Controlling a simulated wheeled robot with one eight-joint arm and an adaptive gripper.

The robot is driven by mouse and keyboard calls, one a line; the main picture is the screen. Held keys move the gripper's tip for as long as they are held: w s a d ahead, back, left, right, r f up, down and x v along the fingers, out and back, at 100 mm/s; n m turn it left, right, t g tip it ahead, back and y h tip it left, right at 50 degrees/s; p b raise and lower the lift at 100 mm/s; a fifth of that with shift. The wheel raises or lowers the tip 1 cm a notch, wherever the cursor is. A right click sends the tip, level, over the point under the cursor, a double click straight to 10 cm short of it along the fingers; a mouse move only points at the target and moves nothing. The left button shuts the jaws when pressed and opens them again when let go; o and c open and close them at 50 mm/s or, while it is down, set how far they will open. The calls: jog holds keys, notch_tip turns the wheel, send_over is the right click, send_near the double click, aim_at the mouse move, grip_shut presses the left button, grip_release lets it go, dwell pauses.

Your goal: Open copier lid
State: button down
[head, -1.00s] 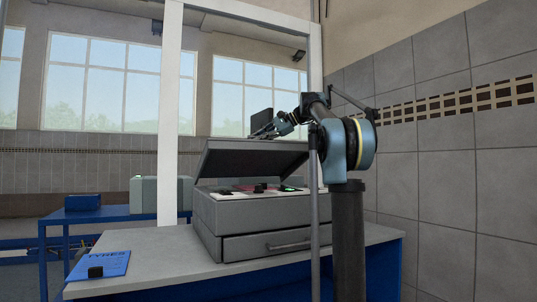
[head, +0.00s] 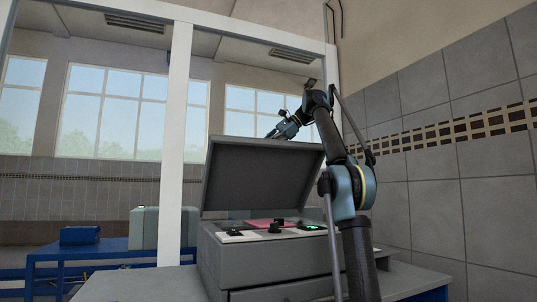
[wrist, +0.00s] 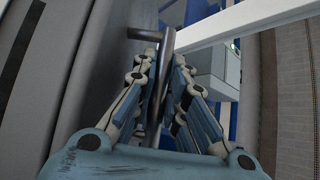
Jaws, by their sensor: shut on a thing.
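The grey copier (head: 255,262) stands on the grey-topped table. Its lid (head: 258,178) is raised to a steep angle, with its dark underside facing me. My gripper (head: 270,136) is at the lid's top edge, right of its middle. In the wrist view my gripper (wrist: 165,75) is shut around a grey metal bar handle (wrist: 165,95) on the lid. The lid's outer face (wrist: 95,75) fills the left of that view. A pink sheet (head: 268,223) and dark knobs (head: 275,228) show on the copier's top under the lid.
A white post (head: 175,130) stands just left of the copier. A tiled wall (head: 440,140) rises at right. A blue table (head: 95,255) with a pale grey box (head: 150,228) is behind at left.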

jog(key=shift+w+a+r, duration=0.15)
jog(key=shift+w+r, duration=0.05)
jog(key=shift+w, duration=0.1)
jog(key=c, duration=1.9)
grip_release()
jog(key=shift+w+d+r, duration=0.15)
jog(key=shift+d+r, duration=0.35)
jog(key=shift+d, duration=0.05)
jog(key=shift+d+r, duration=0.35)
jog(key=shift+d, duration=0.2)
jog(key=d, duration=1.2)
jog(key=shift+s, duration=0.35)
